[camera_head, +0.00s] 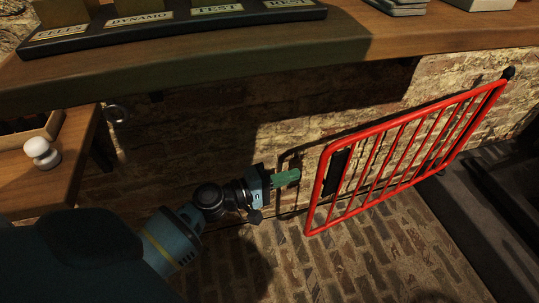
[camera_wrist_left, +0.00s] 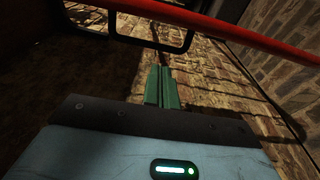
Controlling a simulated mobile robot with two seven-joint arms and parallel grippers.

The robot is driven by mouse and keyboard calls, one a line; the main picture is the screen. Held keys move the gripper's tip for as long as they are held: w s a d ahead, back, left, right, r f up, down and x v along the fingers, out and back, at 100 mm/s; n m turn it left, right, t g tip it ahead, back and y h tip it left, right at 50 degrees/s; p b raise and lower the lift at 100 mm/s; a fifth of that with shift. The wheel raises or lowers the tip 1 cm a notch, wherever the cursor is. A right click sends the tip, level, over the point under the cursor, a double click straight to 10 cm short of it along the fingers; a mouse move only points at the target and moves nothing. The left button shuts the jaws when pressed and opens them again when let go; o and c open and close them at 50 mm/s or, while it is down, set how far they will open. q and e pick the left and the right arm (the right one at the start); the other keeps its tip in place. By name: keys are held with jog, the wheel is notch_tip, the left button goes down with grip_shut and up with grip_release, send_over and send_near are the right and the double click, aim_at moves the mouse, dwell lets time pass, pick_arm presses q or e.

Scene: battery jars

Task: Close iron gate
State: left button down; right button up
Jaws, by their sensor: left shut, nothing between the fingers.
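The iron gate (camera_head: 408,150) is a red barred frame low in front of the brick wall, right of centre in the head view. It stands at an angle, with its left end nearer the camera and its right end by a dark post. A dark plate sits inside its left end. My left gripper (camera_head: 297,175) has green fingers, which are shut and empty, just left of the gate's left upright. I cannot tell if they touch it. In the left wrist view the green fingers (camera_wrist_left: 162,72) lie together, and a red gate bar (camera_wrist_left: 215,26) crosses above them. My right gripper is not in view.
A wooden bench (camera_head: 200,62) with a dark labelled tray (camera_head: 170,28) runs across the top. A lower wooden table (camera_head: 60,178) at left holds a white knob (camera_head: 42,152). The brick floor (camera_head: 350,260) is clear, and a dark platform (camera_head: 460,235) lies at right.

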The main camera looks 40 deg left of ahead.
pick_arm(q)
jog(key=shift+s+d, duration=0.2)
jog(key=shift+d, duration=0.5)
jog(key=shift+s+d, duration=0.2)
jog(key=shift+d, duration=0.45)
jog(key=shift+s+d, duration=0.2)
jog(key=shift+d, duration=0.5)
